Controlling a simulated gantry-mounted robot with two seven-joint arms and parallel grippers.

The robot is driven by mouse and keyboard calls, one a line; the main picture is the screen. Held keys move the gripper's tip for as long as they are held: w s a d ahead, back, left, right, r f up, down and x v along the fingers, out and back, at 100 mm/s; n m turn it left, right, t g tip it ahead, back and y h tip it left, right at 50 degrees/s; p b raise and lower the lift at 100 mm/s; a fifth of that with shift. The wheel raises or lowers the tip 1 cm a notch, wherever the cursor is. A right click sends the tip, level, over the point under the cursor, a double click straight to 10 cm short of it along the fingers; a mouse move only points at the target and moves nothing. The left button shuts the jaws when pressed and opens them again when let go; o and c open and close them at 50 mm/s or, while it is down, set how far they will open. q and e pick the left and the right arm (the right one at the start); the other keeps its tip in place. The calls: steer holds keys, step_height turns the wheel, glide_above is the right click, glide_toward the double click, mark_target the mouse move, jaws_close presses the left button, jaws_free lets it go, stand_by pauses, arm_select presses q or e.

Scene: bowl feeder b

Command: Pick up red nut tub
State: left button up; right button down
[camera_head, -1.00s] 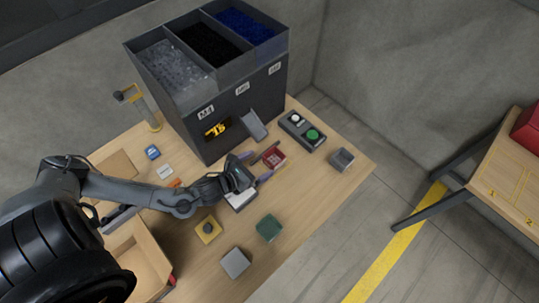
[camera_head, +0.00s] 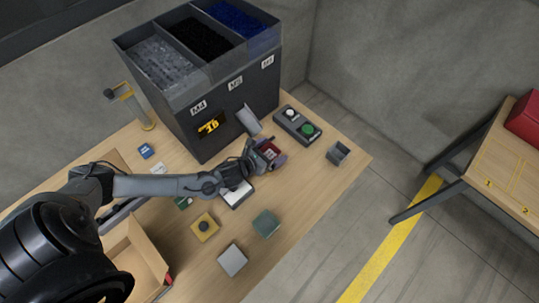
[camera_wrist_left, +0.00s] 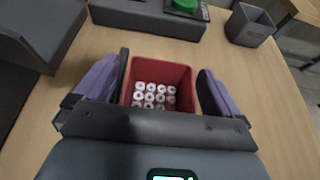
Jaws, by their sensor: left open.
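The red nut tub (camera_head: 269,149) stands on the wooden table below the feeder chute. In the left wrist view the red nut tub (camera_wrist_left: 162,69) is open at the top and holds several pale round nuts. My left gripper (camera_head: 268,153) is around it, with one purple-grey finger on each side. The left wrist view shows my left gripper (camera_wrist_left: 165,90) open, with a gap visible at the right finger; the left finger is close to the tub wall. The right gripper is not in view.
The feeder (camera_head: 205,128) with three hoppers stands just behind. A button box (camera_head: 298,124) and a grey tub (camera_head: 338,153) are to the right.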

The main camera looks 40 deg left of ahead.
arm_select(q)
steer(key=c, duration=1.1)
steer(key=shift+o, duration=0.2)
